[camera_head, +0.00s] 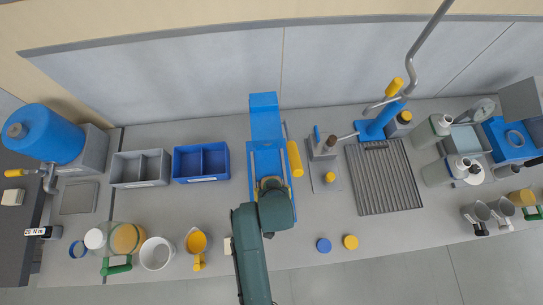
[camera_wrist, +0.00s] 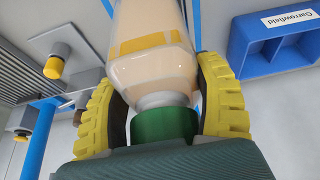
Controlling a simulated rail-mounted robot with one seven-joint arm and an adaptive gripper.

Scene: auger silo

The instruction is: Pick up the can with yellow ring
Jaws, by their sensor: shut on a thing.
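My gripper (camera_wrist: 152,85) is shut on a pale, bottle-shaped container (camera_wrist: 150,65) with a yellow band, seen from close up in the wrist view. Its yellow fingers sit on both sides of the narrowing end, by a white neck and a green part. The container's far end runs out of the picture. I cannot tell for sure whether it is the can with the yellow ring. In the head view my gripper (camera_head: 271,184) is over the blue frame (camera_head: 253,165) in the middle of the bench, and my arm hides most of what it holds.
A blue two-part bin (camera_head: 201,162) and a grey bin (camera_head: 140,168) stand left of the frame. A yellow cylinder (camera_head: 294,158) is close on its right. A slatted rack (camera_head: 384,180) lies further right. A white pot (camera_head: 157,253) and yellow jug (camera_head: 196,243) stand at front left.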

